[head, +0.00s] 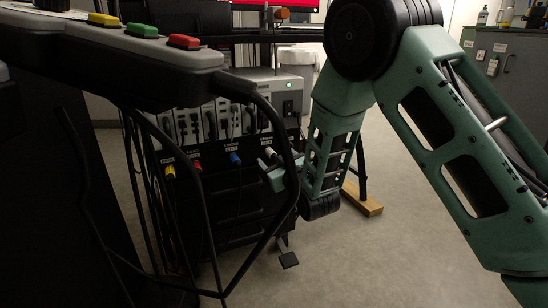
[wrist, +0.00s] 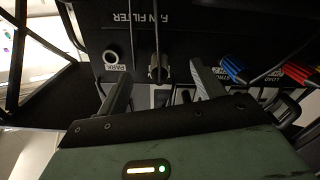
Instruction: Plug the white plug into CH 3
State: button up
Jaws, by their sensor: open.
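The white plug (wrist: 157,70) looks greyish in the wrist view, with a dark cable. It is against the black panel between the two fingers of my gripper (wrist: 162,72). The fingers are open, one on each side of it, with gaps that look clear. In the head view the white plug (head: 270,152) shows just beyond my gripper (head: 266,163), to the right of the blue plug (head: 235,158). An empty round socket (wrist: 110,57) with a label like PARK is left of the plug in the wrist view. I cannot read a CH 3 label; its socket is not clear.
Red (head: 197,165) and yellow (head: 169,172) plugs sit along the same panel. Black cables hang in front of the rack. A grey box with yellow, green and red buttons (head: 142,31) juts in at upper left. The floor to the right is fairly clear.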

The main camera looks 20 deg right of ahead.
aim_at(274, 156)
jog(key=shift+s+d, duration=0.15)
jog(key=shift+s, duration=1.4)
